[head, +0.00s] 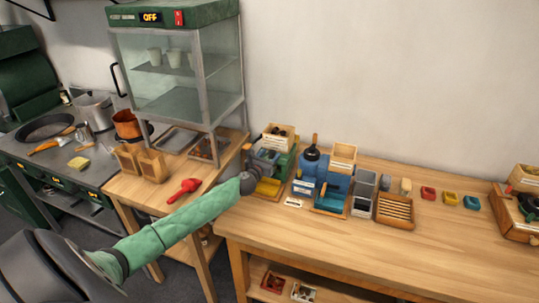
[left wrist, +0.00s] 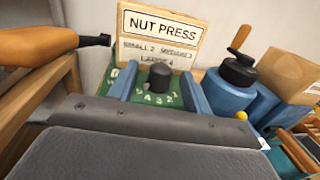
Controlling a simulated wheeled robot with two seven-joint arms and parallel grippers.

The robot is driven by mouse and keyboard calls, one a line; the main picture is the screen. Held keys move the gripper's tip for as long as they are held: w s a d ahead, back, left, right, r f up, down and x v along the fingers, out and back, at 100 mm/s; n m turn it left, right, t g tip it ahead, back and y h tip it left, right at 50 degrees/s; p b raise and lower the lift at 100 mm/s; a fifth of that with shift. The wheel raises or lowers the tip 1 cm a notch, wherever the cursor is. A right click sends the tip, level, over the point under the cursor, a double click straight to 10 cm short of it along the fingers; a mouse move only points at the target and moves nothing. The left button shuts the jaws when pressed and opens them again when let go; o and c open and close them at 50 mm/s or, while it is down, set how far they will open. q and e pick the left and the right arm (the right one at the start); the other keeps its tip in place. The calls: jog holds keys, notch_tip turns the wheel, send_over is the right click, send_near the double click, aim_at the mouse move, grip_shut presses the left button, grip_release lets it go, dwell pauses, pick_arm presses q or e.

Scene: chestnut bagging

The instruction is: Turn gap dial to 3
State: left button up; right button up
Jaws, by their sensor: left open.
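The nut press sign (left wrist: 162,38) stands upright behind a green panel in the left wrist view. A dark round gap dial (left wrist: 159,76) sits on that panel, with white numbers around its near side. I cannot make out which number it points to. In the head view the green nut press (head: 285,162) is at the left end of the long table, partly hidden by my arm. My left gripper (head: 252,168) is open beside its left side. Blue bars flank the dial in the wrist view; I see no contact with the dial. My right gripper is not in view.
A blue machine with a black-lidded jar (head: 311,158) stands right of the press. A yellow tray (head: 268,188) lies in front of the press. The table's front middle is clear.

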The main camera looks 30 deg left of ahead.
pick_arm(q)
jog(key=shift+w, duration=0.15)
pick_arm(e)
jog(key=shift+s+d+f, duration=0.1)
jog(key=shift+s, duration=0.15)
pick_arm(q)
jog(key=c, duration=1)
jog(key=shift+o, duration=0.2)
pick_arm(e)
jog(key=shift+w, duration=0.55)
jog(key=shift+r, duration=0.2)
